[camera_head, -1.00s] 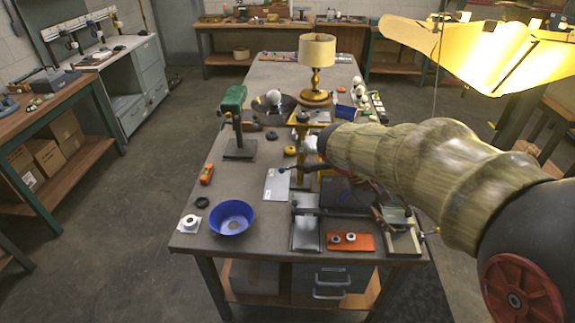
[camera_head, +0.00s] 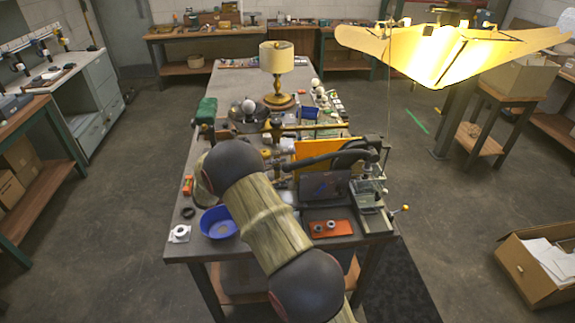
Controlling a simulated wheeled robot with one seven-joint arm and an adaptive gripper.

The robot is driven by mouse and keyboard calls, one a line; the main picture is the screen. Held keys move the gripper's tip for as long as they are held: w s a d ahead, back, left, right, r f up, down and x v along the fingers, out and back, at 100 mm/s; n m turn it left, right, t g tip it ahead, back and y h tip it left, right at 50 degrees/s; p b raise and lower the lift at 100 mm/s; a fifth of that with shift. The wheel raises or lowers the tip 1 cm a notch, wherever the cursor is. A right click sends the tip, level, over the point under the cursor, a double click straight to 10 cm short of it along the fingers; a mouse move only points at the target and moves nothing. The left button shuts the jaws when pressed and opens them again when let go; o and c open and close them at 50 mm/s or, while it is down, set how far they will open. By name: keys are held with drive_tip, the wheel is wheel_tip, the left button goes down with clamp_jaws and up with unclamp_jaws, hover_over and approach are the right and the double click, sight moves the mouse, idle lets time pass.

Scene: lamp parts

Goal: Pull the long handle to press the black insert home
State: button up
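A long brass-coloured bar (camera_head: 318,128) lies nearly level across the middle of the bench, among the fixtures; it looks like the long handle, but I cannot be sure. A brass-coloured upright (camera_head: 276,130) stands at its left part. My arm rises from the bottom middle and bends over the bench's left side. Its far end and my gripper are hidden behind my own links, so I cannot see what it touches. I cannot make out the black insert.
A blue bowl (camera_head: 212,226) sits at the front left, partly behind my arm. A white part (camera_head: 180,233) is left of it. An orange tray (camera_head: 330,229) holds small rings at the front. A black-armed machine (camera_head: 350,158) and an orange panel (camera_head: 312,150) crowd the right. A lamp (camera_head: 277,75) stands behind.

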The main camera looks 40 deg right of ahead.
sight(294, 166)
drive_tip(key=d, duration=0.2)
drive_tip(key=s+d, duration=0.1)
drive_tip(key=d, duration=0.4)
drive_tip(key=shift+s+d+b, duration=0.25)
drive_tip(key=shift+d+b, duration=0.05)
drive_tip(key=shift+c, duration=0.2)
drive_tip(key=shift+r, duration=0.1)
clamp_jaws()
idle(0.6)
